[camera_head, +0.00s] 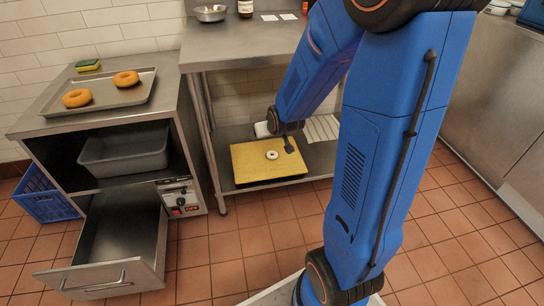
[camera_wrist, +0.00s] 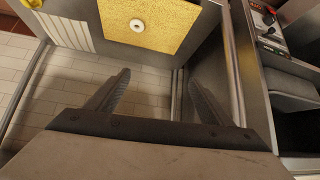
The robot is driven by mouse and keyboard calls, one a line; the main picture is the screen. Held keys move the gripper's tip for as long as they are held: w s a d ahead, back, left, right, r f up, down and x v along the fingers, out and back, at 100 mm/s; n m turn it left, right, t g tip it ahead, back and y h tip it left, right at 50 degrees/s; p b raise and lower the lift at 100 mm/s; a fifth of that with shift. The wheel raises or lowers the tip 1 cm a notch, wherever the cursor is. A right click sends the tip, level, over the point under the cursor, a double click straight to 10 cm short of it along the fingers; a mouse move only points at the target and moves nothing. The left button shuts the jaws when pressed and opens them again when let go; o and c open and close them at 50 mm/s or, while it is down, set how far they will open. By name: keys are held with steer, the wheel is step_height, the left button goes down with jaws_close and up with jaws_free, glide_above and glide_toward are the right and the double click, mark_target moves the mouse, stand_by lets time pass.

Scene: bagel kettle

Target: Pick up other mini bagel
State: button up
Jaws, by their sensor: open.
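A small pale ring, which looks like a mini bagel (camera_head: 272,155), lies flat on a yellow board (camera_head: 250,173) on the lower shelf of the steel table. In the wrist view the pale ring (camera_wrist: 136,25) is near the top edge, on the speckled yellow board (camera_wrist: 165,40). My gripper (camera_wrist: 158,74) is open and empty, with its two dark fingers spread apart. Its fingertips are apart from the ring, and the ring appears beyond them in the wrist view. In the head view my arm hides part of the shelf. No second small pale ring shows.
Two orange-brown bagels (camera_head: 77,98) (camera_head: 126,78) lie on a metal tray (camera_head: 105,100) on the left cabinet. Below, a drawer (camera_head: 110,245) stands open, beside a blue crate (camera_head: 45,196). A slatted white item (camera_head: 322,128) lies on the shelf. The tiled floor in front is clear.

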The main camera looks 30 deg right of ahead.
steer(key=w+d+f+t+h, duration=0.1)
steer(key=w+d+f, duration=0.2)
steer(key=f, duration=0.3)
steer(key=w+d+f, duration=0.2)
steer(key=w+f, duration=0.1)
steer(key=f, duration=0.4)
steer(key=m+t+h, duration=0.1)
steer(key=m+t, duration=0.1)
glide_toward(273, 155)
steer(key=x, duration=0.3)
steer(key=shift+w+f, duration=0.2)
steer(key=shift+w, duration=0.05)
steer(key=shift+x, duration=3.05)
steer(key=shift+w+r, duration=0.1)
steer(key=shift+r, duration=0.1)
steer(key=c, duration=1.1)
